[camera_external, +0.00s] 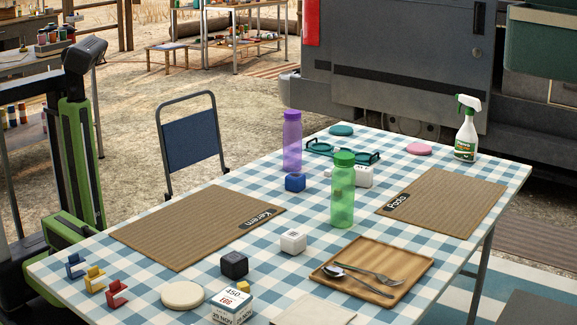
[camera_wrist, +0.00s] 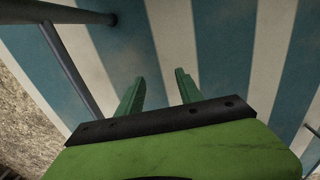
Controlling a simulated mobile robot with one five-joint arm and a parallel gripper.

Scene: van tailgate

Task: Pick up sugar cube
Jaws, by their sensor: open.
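A white cube (camera_external: 293,241) with small dark markings on its face sits near the middle of the checked table (camera_external: 330,225). It is the likeliest sugar cube, though the markings are too small to read. A black cube (camera_external: 234,264) is to its front left and a blue cube (camera_external: 295,182) is behind it. My gripper (camera_wrist: 158,90) shows in the wrist view with its two green fingers apart and nothing between them. It points at a blue and white striped surface. No cube shows in that view, and I cannot make out my gripper in the external view.
A green bottle (camera_external: 342,190) and a purple bottle (camera_external: 292,140) stand behind the white cube. A wooden tray (camera_external: 420,262) with fork and spoon lies to its right. A printed box (camera_external: 231,306) is in front. Metal bars (camera_wrist: 70,60) show left of my gripper.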

